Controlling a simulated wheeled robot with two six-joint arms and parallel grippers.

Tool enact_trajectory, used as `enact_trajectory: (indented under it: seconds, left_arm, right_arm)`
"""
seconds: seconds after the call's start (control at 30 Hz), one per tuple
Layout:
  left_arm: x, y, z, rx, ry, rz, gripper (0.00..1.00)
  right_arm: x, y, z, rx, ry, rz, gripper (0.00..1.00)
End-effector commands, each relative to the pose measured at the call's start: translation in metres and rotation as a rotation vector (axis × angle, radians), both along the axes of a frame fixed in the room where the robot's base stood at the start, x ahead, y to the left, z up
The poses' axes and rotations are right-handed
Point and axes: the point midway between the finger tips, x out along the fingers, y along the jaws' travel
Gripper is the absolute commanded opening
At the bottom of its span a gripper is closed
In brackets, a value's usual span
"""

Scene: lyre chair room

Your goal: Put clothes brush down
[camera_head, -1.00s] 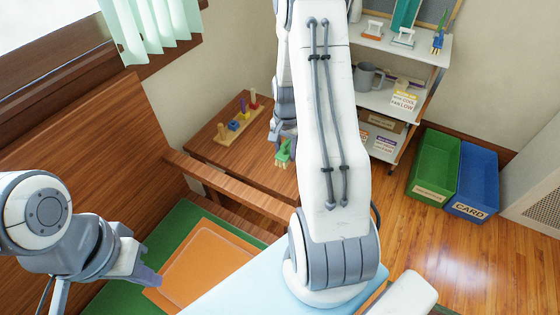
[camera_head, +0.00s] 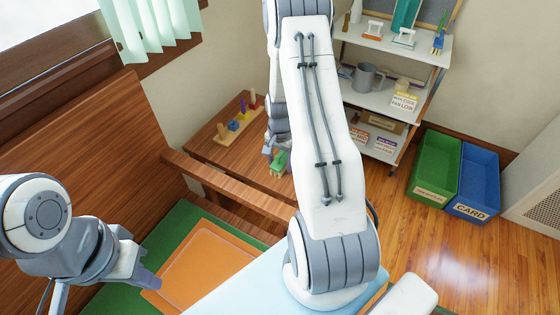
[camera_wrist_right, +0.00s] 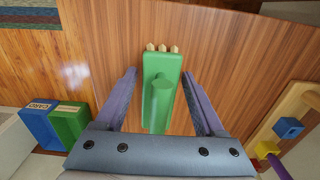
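The clothes brush (camera_head: 278,163) is green with pale bristle tufts at one end. In the right wrist view the brush (camera_wrist_right: 152,75) lies between the two fingers of my right gripper (camera_wrist_right: 159,74), its tufted end beyond the fingertips.
A peg toy (camera_head: 236,124) stands at the table's back. A wooden rail (camera_head: 225,185) runs along its front. A shelf unit (camera_head: 380,100) with a grey mug (camera_head: 368,77) is to the right, then green (camera_head: 433,165) and blue (camera_head: 478,180) bins. An orange mat (camera_head: 200,262) lies in front.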

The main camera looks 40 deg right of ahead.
Motion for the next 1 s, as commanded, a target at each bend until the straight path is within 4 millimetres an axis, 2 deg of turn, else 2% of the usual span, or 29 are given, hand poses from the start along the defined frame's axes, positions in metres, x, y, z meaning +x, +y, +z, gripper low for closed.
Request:
enact_trajectory:
  seconds: [0.3, 0.43, 0.57, 0.8, 1.0]
  left_arm:
    - [0.0, 0.0, 0.001, 0.0, 0.0, 0.0, 0.0]
    - [0.0, 0.0, 0.004, 0.0, 0.0, 0.0, 0.0]
    - [0.0, 0.0, 0.008, 0.0, 0.0, 0.0, 0.0]
    - [0.0, 0.0, 0.016, 0.0, 0.0, 0.0, 0.0]
    - [0.0, 0.0, 0.02, 0.0, 0.0, 0.0, 0.0]
  right_arm:
    - [0.0, 0.0, 0.001, 0.0, 0.0, 0.0, 0.79]
    - [0.001, 0.0, 0.011, -0.001, -0.003, 0.0, 0.79]
    - [0.001, -0.001, 0.034, -0.003, -0.006, 0.0, 0.79]
    - [0.0, 0.0, 0.087, -0.002, -0.004, 0.0, 0.79]
    - [0.0, 0.0, 0.115, -0.001, -0.003, 0.0, 0.79]
